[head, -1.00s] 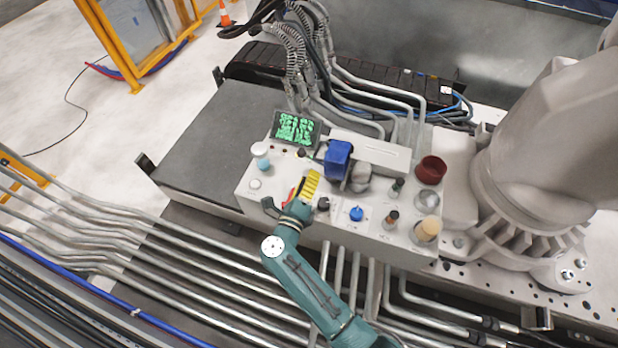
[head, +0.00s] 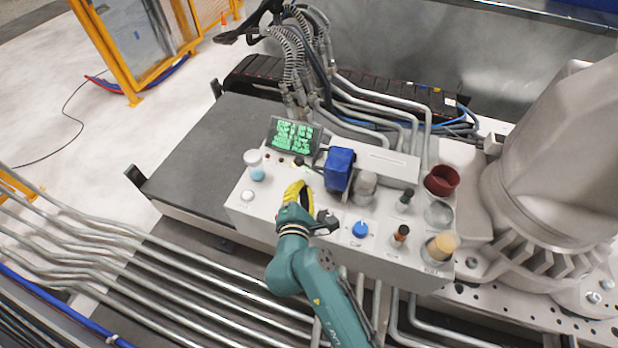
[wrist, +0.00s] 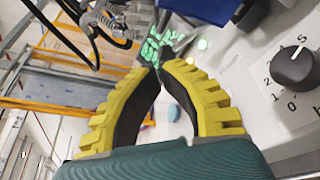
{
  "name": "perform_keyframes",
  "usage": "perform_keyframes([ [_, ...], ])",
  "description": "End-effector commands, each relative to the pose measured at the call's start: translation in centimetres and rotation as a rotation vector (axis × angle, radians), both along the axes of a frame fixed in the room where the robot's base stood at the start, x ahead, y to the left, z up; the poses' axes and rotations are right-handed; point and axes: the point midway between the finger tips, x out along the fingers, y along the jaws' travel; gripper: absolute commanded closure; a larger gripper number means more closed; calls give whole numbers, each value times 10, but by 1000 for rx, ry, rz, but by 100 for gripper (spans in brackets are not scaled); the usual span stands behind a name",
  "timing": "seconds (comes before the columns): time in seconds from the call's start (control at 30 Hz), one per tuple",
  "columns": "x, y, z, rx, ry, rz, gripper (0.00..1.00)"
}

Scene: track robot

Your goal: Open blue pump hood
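The blue pump hood (head: 339,168) is a blue box-like cover on the light grey control panel, right of the screen. It looks closed, and what lies under it is hidden. Its blue surface also shows, cut off, at the top of the wrist view (wrist: 205,8). My gripper (head: 297,188) is over the panel, left of and nearer the front than the hood, apart from it. In the wrist view its yellow fingers (wrist: 158,70) curve together and their tips meet, with nothing held between them.
The panel (head: 240,215) carries a green-lit screen (head: 293,135), a black dial (wrist: 294,69), a blue knob (head: 360,229), a grey cylinder (head: 364,187) beside the hood, and a dark red cup (head: 441,181). Grey pipes run in front. A large grey machine (head: 550,150) stands right.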

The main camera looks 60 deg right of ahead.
Motion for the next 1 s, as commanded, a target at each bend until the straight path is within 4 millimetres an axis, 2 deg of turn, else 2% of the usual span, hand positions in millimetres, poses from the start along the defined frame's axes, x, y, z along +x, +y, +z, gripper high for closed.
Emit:
perform_keyframes([
  [0.3, 20, -57, -13, -2, 3, -4, 100],
  [0.5, 30, -82, -17, -2, 3, -2, 100],
  [1.0, 30, -87, -13, -1, 5, -1, 100],
])
